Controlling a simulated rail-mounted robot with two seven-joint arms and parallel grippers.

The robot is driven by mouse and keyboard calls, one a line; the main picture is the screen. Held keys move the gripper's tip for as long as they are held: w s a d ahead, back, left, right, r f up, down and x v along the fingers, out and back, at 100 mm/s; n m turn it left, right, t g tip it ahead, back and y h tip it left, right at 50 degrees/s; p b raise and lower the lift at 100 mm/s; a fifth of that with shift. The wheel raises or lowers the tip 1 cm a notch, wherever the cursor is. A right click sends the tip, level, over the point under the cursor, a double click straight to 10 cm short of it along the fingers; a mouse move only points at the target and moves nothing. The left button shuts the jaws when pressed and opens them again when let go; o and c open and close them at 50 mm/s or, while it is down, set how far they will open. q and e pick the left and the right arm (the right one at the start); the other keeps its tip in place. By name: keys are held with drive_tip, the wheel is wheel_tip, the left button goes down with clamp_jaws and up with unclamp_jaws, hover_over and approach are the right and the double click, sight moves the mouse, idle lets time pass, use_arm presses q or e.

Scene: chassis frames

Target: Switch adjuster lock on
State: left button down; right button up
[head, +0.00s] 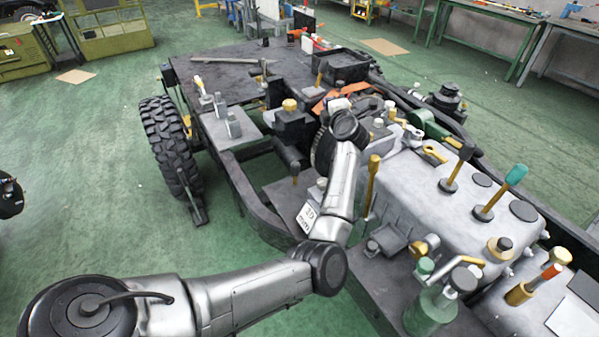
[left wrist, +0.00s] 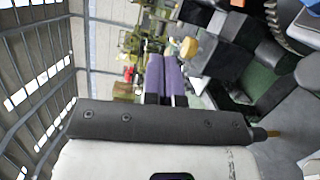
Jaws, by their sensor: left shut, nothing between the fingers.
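No part is labelled as the adjuster lock, so I cannot tell which one it is. The chassis carries several levers and knobs: a yellow lever (head: 372,185), a black-knobbed lever (head: 458,166), a teal-knobbed lever (head: 500,192) and a yellow-capped black block (head: 290,122). My left arm reaches up over the chassis, its wrist beside the yellow lever; its fingers are hidden behind the wrist in the head view. In the left wrist view my left gripper (left wrist: 166,76) is shut and empty, its purple-looking fingers together. A yellow knob (left wrist: 189,47) shows beyond them. My right gripper is not in view.
A large tyre (head: 168,145) stands at the chassis's left side. A grey housing (head: 440,200) with levers and a green bottle-shaped part (head: 430,310) lie to the right of my arm. Workbenches (head: 480,30) stand at the back.

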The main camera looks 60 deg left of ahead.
use_arm(q)
wheel_tip(320, 180, down, 9)
drive_tip(key=s+d+g+h, duration=0.2)
drive_tip(key=g+h, duration=0.2)
drive_tip(key=h, duration=0.1)
drive_tip(key=g+h, duration=0.5)
approach(295, 173)
drive_tip(key=d+r, duration=0.2)
drive_tip(key=shift+w+d+m, duration=0.2)
drive_tip(key=shift+d+m, duration=0.1)
drive_tip(key=shift+m, duration=0.5)
drive_tip(key=shift+s, duration=0.1)
drive_tip(key=b+x, duration=0.2)
drive_tip(key=x, duration=0.8)
drive_tip(key=shift+w+b, duration=0.2)
drive_tip(key=shift+b, duration=0.2)
